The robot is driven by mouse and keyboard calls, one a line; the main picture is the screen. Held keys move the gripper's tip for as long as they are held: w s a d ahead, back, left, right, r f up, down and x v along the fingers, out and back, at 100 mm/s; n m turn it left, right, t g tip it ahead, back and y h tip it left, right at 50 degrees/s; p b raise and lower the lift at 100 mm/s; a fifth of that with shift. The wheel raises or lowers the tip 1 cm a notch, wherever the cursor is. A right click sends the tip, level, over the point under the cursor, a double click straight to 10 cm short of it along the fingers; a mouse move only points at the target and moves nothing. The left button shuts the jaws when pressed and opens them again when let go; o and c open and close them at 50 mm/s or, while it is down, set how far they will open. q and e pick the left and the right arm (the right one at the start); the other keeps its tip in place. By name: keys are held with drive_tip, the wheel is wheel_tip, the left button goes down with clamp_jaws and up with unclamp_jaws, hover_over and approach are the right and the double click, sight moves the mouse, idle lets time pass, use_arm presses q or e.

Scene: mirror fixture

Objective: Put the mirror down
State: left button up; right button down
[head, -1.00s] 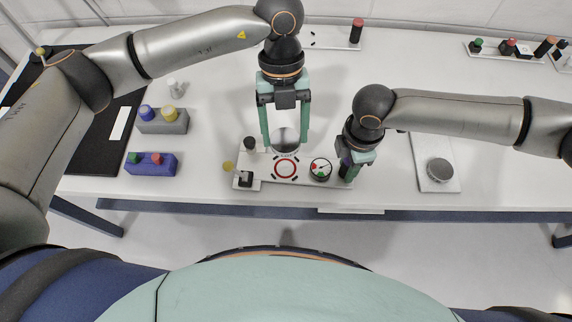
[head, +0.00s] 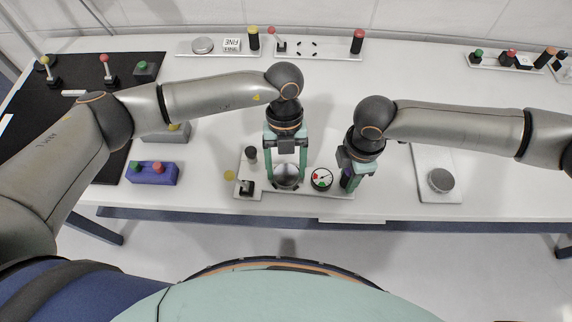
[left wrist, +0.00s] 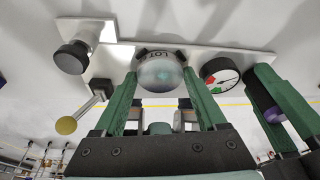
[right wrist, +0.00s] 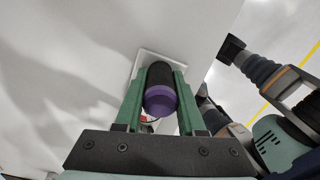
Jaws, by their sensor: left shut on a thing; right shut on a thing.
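The mirror (head: 286,184) is a small round silvery disc. My left gripper (head: 287,172) is shut on it, with a finger at each side. It hides the red ring of the white fixture plate (head: 262,191). The mirror also shows in the left wrist view (left wrist: 160,76), near black marks and lettering. I cannot tell whether it touches the plate. My right gripper (head: 352,172) is shut on a black handle with a purple end (right wrist: 160,98), at the plate's right end.
A round dial (head: 321,179) sits between the mirror and my right gripper. A black knob (head: 251,154) and a yellow-tipped lever (head: 231,175) stand on the plate's left. A blue block with buttons (head: 152,172) lies further left. A white board with a round disc (head: 440,180) lies right.

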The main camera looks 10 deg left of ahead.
use_arm(q)
drive_tip(key=shift+f, duration=0.1)
drive_tip(key=o, duration=1.4)
drive_tip(key=v, duration=1.2)
